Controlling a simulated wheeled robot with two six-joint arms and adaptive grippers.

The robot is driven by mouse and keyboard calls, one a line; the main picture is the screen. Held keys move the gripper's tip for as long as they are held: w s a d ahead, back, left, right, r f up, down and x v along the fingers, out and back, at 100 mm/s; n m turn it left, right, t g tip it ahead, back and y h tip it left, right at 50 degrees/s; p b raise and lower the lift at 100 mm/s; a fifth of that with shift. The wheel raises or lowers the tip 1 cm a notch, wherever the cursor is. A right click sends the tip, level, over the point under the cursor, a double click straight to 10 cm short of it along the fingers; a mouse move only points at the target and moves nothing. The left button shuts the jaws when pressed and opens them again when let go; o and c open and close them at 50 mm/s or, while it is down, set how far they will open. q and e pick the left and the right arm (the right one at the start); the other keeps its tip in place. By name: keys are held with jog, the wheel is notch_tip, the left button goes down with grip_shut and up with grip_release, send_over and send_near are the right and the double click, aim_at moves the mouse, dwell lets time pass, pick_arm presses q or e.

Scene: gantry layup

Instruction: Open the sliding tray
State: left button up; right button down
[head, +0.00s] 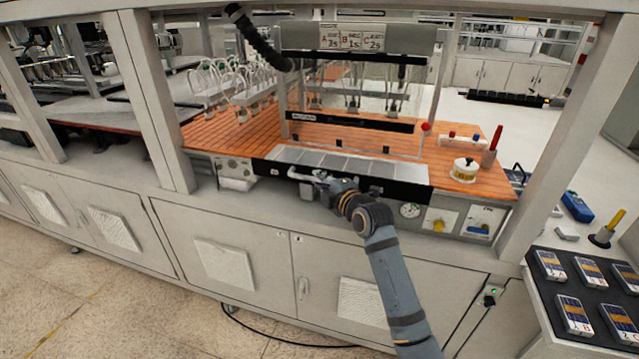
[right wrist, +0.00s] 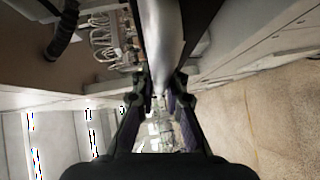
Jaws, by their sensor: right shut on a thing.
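The sliding tray (head: 338,163) has a black frame and several pale grey plates in a row. It lies at the front edge of the wooden worktop, below the machine's black crossbar. A light metal bar handle (head: 300,175) runs along its front. My right gripper (head: 326,183) is at this handle, reaching in from the lower right. In the right wrist view the rounded silver bar (right wrist: 162,45) runs between the two dark fingers (right wrist: 161,92), which are shut on it. The gripper covers part of the handle in the head view. My left gripper does not show.
Grey cabinet doors (head: 220,262) stand below the bench, with clear floor (head: 60,315) in front. White posts flank the station. A white round pot (head: 465,169) and red cylinder (head: 492,146) stand on the worktop's right. A dark tray of several boxed meters (head: 590,268) is at lower right.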

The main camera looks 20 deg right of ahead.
jog(key=shift+f, duration=0.25)
jog(key=c, duration=1.7)
grip_release()
jog(key=o, duration=0.3)
jog(key=shift+s+a+r, duration=0.15)
jog(key=shift+s+r, duration=0.05)
jog(key=shift+s, duration=0.05)
jog(key=shift+o, duration=0.2)
jog(key=v, duration=1.2)
